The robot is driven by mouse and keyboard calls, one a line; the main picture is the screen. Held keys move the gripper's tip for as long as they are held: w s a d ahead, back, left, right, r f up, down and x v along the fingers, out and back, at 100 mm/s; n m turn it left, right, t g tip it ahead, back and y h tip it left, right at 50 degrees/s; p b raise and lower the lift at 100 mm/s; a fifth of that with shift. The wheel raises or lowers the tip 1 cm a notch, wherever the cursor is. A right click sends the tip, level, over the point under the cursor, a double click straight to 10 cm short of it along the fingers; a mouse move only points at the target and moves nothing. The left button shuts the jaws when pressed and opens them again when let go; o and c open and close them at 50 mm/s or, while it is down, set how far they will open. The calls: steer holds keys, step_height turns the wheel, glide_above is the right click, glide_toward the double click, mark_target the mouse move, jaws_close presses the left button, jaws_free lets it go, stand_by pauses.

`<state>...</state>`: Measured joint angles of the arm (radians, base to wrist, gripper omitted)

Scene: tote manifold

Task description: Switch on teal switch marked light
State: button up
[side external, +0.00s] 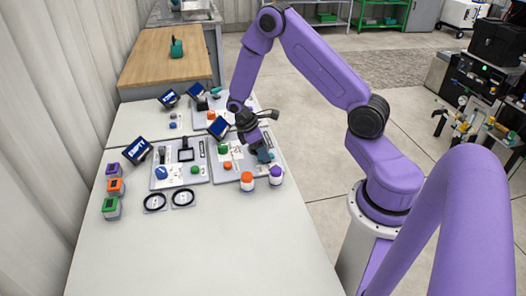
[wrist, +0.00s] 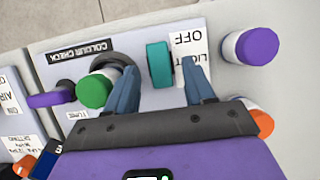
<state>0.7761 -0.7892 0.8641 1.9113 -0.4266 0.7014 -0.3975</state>
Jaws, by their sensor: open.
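The teal switch (wrist: 160,64) is in the upper middle of the wrist view, on a pale panel (wrist: 59,72) headed COLOUR CHECK. A white label beside it reads OFF, with a partly covered line beginning LI. My gripper (wrist: 159,76) is open, with one finger on each side of the switch. I cannot tell whether either finger touches it. In the side view, my gripper (side external: 263,152) is low over the right panel, and I cannot make out the switch there.
A green knob (wrist: 94,91) is close to my left finger, with a purple knob (wrist: 52,98) beyond. A purple-capped jar (wrist: 238,48) and an orange-capped jar (side external: 247,181) stand near the panel. The table's front (side external: 200,250) is clear.

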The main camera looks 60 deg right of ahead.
steer(key=shift+s+d+f, duration=0.1)
steer(key=shift+s+f, duration=0.05)
steer(key=shift+f, duration=0.25)
jaws_close()
steer(key=shift+w+a+f+g+h, duration=0.15)
steer(key=shift+w+a+g+h, duration=0.05)
steer(key=shift+g+h, duration=0.5)
